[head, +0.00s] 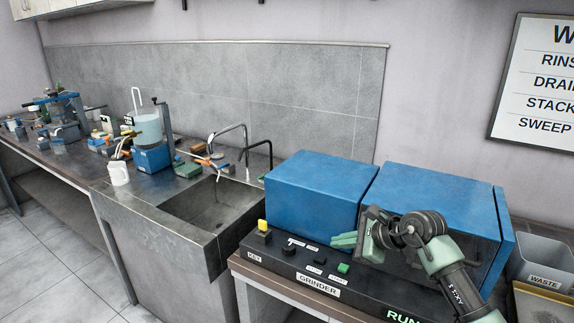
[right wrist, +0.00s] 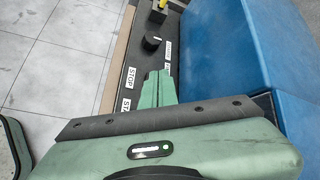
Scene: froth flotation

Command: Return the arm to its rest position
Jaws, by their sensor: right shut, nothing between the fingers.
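My right gripper (head: 345,240) is above the black control panel of the grinder (head: 262,246), in front of the blue housing. Its green fingers are shut together and empty. They show again in the right wrist view (right wrist: 157,88), pointing along the panel past the STOP label. The panel carries a yellow key piece (head: 262,225), a black knob (head: 288,250) and a green button (head: 343,268). I cannot tell whether the fingertips touch the panel. My right arm (head: 455,285) comes in from the lower right. My left gripper is not in view.
Two blue housings (head: 318,190) stand behind the panel. A waste bin (head: 545,262) is at the right. A sink (head: 205,205) with faucets lies left of the grinder. A cluttered bench (head: 75,160) with flotation equipment runs further left. Floor (head: 50,270) is clear at the lower left.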

